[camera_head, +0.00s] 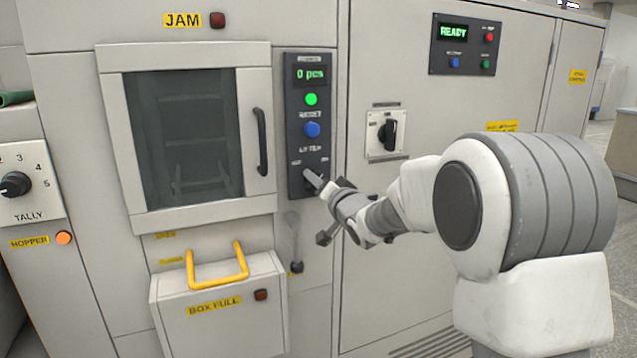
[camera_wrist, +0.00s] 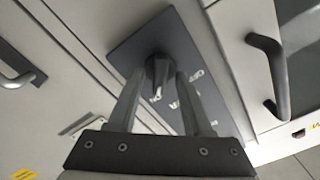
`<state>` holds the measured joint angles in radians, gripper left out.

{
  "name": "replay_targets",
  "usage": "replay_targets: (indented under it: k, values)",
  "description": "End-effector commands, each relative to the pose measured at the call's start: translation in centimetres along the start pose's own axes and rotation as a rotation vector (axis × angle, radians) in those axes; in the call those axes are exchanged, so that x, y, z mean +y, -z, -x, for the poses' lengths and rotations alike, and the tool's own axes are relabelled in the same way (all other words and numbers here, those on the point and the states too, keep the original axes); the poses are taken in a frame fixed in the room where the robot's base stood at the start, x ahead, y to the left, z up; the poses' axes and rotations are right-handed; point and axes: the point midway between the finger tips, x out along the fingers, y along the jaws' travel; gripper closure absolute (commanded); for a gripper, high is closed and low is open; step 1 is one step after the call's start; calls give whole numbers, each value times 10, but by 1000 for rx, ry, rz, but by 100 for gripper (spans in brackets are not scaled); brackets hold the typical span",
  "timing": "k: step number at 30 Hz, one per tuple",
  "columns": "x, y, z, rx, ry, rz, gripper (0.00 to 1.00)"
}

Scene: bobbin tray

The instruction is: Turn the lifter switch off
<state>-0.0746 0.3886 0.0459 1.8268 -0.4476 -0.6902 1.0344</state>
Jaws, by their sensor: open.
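The lifter switch (camera_wrist: 158,72) is a dark rotary knob low on a dark panel (camera_head: 294,132), under the LIFTER label. In the head view my gripper (camera_head: 316,181) reaches it from the lower right and hides most of it. In the wrist view my gripper (camera_wrist: 159,84) is open, with one finger on each side of the knob. I cannot tell whether either finger touches it. The knob's pointer setting is not clear.
Above the switch are a blue reset button (camera_head: 312,130), a green light (camera_head: 311,99) and a "0 pcs" display (camera_head: 310,74). A door handle (camera_head: 261,141) is close on the left. A lever (camera_head: 295,266) hangs below. Another rotary switch (camera_head: 388,131) is to the right.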

Motion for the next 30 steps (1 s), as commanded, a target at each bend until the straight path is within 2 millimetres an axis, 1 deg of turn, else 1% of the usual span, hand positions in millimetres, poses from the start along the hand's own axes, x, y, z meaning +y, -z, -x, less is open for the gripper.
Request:
replay_targets:
  k: [4, 5, 6, 13, 23, 30]
  values:
    - [0, 0, 0, 0, 0, 0, 50]
    - [0, 0, 0, 0, 0, 0, 52]
    - [0, 0, 0, 0, 0, 0, 59]
    - [0, 0, 0, 0, 0, 0, 100]
    - [0, 0, 0, 0, 0, 4, 100]
    - [2, -2, 0, 0, 0, 67, 100]
